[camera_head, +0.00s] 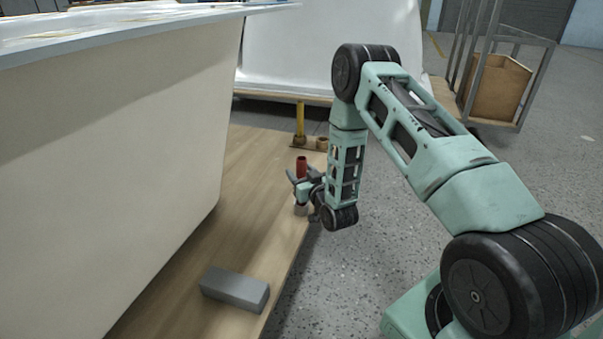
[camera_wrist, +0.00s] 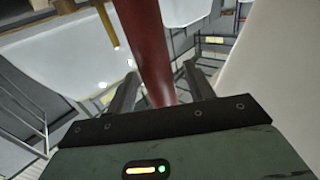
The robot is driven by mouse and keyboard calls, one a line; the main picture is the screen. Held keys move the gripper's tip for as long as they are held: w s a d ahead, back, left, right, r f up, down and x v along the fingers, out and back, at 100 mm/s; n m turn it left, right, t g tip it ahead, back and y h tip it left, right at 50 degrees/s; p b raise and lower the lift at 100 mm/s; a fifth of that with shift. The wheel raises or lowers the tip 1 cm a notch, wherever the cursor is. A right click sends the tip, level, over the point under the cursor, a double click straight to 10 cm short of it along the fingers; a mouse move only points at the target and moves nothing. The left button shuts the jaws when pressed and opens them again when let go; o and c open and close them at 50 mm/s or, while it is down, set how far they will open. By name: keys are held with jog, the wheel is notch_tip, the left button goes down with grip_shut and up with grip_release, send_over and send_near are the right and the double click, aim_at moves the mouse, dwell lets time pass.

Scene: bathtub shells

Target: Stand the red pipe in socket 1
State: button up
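The red pipe (camera_head: 301,165) stands roughly upright near the right edge of the wooden deck. A pale round piece (camera_head: 300,209) shows just below it; whether the pipe rests in it I cannot tell. My gripper (camera_head: 297,181) is at the pipe, below its top. In the wrist view the red pipe (camera_wrist: 149,45) runs between the two fingers of my gripper (camera_wrist: 160,78), with a gap visible on both sides, so the fingers look open around it. Farther back, a brown base (camera_head: 305,146) has a yellow pipe (camera_head: 299,122) standing at its left and an empty-looking socket (camera_head: 321,144) at its right. No socket number is readable.
A large pale tub shell (camera_head: 120,150) fills the left side. A grey block (camera_head: 235,288) lies on the wooden deck (camera_head: 255,222) in front. Another white shell (camera_head: 320,45) stands behind. A metal rack with a brown box (camera_head: 500,88) is at upper right. Open floor lies right of the deck.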

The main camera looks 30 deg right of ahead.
jog(key=s+a+p, duration=0.2)
jog(key=s, duration=1.5)
jog(key=shift+s, duration=0.15)
jog(key=shift+a, duration=0.1)
dwell(0.3)
